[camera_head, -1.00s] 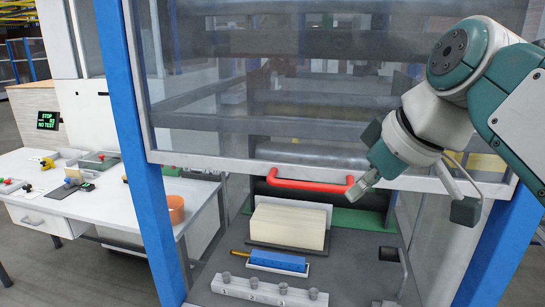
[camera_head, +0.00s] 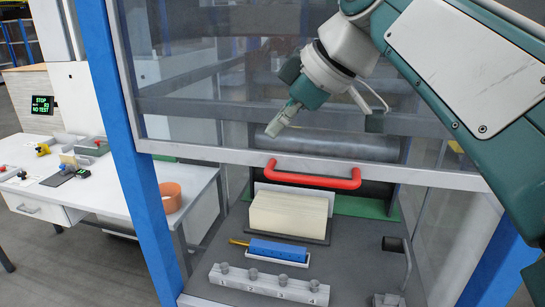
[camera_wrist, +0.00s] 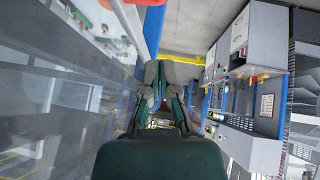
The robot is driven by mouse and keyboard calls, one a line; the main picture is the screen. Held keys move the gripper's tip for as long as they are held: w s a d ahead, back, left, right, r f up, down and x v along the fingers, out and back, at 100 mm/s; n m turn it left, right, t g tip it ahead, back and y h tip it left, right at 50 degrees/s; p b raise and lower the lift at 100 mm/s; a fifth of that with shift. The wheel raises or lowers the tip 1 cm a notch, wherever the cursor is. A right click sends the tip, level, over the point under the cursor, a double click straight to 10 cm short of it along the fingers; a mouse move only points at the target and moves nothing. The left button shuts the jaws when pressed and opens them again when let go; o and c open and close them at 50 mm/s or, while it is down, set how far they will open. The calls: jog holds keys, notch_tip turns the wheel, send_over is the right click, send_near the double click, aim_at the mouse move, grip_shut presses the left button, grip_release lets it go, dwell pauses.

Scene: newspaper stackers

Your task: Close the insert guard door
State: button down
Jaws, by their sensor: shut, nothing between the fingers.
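The guard door (camera_head: 200,152) is a clear panel in a grey frame between blue posts. Its bottom rail stands above the deck, leaving the bay open below. A red bar handle (camera_head: 312,179) is fixed along that rail. My gripper (camera_head: 272,131) is shut and empty in front of the clear panel, above the left part of the handle and apart from it. The shut fingers also show in the wrist view (camera_wrist: 164,75). The gap in depth between the fingers and the panel is hard to tell.
Inside the bay are a cream paper stack (camera_head: 290,215), a blue block (camera_head: 278,249) and a numbered knob bar (camera_head: 268,287). A white workbench (camera_head: 105,200) with small items and an orange cup (camera_head: 170,196) stands at left. My arm covers the upper right.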

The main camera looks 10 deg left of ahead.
aim_at(272, 171)
jog(key=f, duration=0.1)
jog(key=a+f, duration=0.1)
jog(key=f, duration=0.1)
jog(key=w+f, duration=0.1)
jog(key=f, duration=0.1)
jog(key=shift+a, duration=0.25)
jog(key=shift+w+d+f, duration=0.2)
jog(key=shift+f, duration=0.4)
